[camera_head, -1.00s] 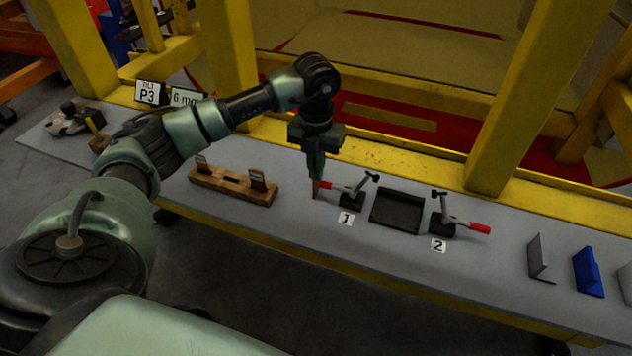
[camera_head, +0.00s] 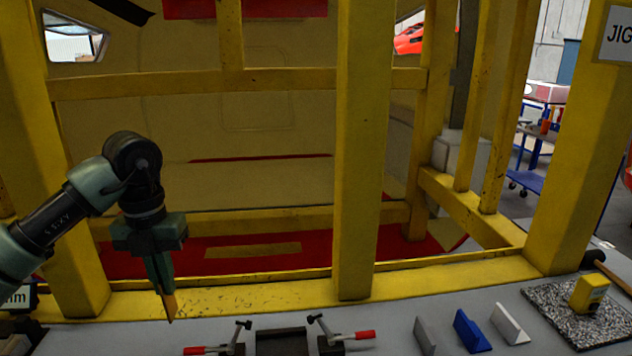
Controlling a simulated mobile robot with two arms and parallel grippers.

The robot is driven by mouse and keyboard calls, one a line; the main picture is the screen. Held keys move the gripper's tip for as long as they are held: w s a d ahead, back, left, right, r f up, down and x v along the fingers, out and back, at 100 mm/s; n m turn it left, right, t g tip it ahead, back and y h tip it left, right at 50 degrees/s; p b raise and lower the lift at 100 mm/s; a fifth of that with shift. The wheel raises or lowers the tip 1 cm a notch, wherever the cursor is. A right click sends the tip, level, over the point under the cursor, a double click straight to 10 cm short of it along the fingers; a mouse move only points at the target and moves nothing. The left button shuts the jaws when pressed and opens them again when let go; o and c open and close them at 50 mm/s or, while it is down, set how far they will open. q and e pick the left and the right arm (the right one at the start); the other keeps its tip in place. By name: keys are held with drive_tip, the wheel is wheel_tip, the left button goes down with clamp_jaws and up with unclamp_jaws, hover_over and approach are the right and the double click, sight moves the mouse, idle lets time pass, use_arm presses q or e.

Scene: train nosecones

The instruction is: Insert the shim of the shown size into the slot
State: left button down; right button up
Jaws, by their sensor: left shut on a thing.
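My left gripper (camera_head: 162,284) hangs pointing down in the left part of the head view, shut on a thin brown shim (camera_head: 170,306). Only the shim's lower end shows below the fingers; the fingers hide the rest. The shim is left of the clamp with a red handle. The size sign (camera_head: 17,299) is cut by the left edge, and only "mm" reads on it. I cannot make out a slot for the shim. My right gripper is not in view.
Two toggle clamps with red handles (camera_head: 207,350) (camera_head: 350,336) flank a dark tray (camera_head: 282,343) on the grey bench. Grey, blue and white angled blocks (camera_head: 424,334) (camera_head: 471,330) (camera_head: 509,323) stand to the right. A yellow post (camera_head: 363,150) rises behind. A yellow block (camera_head: 589,294) sits on a speckled slab (camera_head: 575,318).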

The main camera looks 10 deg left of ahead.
use_arm(q)
drive_tip(key=s+d+f+n, duration=0.4)
drive_tip(key=s+d+n, duration=0.1)
drive_tip(key=n, duration=1.2)
drive_tip(key=s+d+f+n+b, duration=0.1)
drive_tip(key=s+d+f+n, duration=0.3)
drive_tip(key=n, duration=1.3)
drive_tip(key=shift+s+d+f, duration=0.4)
drive_tip(key=shift+s+d, duration=0.35)
drive_tip(key=shift+d, duration=1.3)
